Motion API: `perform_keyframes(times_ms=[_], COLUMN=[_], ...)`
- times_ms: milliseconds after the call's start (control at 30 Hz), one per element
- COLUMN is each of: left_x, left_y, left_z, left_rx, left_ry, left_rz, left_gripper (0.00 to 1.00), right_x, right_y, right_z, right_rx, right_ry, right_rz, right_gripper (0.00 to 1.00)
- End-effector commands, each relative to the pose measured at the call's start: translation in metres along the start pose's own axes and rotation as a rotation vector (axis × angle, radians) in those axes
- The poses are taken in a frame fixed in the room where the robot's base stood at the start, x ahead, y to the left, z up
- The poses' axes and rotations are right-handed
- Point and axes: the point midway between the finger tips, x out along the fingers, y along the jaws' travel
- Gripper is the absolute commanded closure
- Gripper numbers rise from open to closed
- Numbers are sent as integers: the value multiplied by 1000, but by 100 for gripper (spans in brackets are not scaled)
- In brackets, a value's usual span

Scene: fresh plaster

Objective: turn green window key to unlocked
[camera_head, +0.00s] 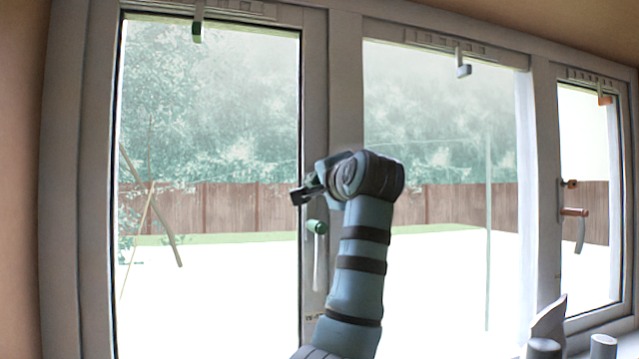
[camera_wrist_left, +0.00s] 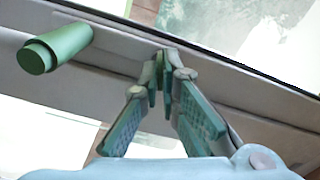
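My left gripper (camera_head: 301,196) is at the frame post between the left and middle windows, just above the left window's handle. That handle has a green round end (camera_head: 317,227) and a pale lever hanging straight down. In the left wrist view the green handle end (camera_wrist_left: 55,48) is left of the gripper, apart from it. The left fingers (camera_wrist_left: 165,65) come together at the frame, with a thin green piece, seemingly the green window key (camera_wrist_left: 167,88), between them. The key is mostly hidden by the fingers, so its turn angle cannot be read. My right gripper is not in view.
A green-tipped hanging latch (camera_head: 197,30) is atop the left window; a grey one (camera_head: 463,70) tops the middle window. The right window has an orange key (camera_head: 569,183) above an orange handle (camera_head: 575,212). Pale objects (camera_head: 548,322) stand at the lower right.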

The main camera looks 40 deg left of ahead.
Motion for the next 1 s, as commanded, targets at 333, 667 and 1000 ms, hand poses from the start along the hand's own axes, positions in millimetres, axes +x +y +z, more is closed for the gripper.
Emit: perform_keyframes(times_ms=[333,667,1000], left_x=[0,0,0], left_y=[1,1,1], left_z=[0,0,0], left_rx=[247,349,360], left_ry=[2,2,1], left_rz=[0,0,1], left_gripper=[100,100,100], right_x=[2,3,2], right_y=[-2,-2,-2], right_z=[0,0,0], right_rx=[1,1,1], right_ry=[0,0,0], right_rz=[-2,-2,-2], right_gripper=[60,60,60])
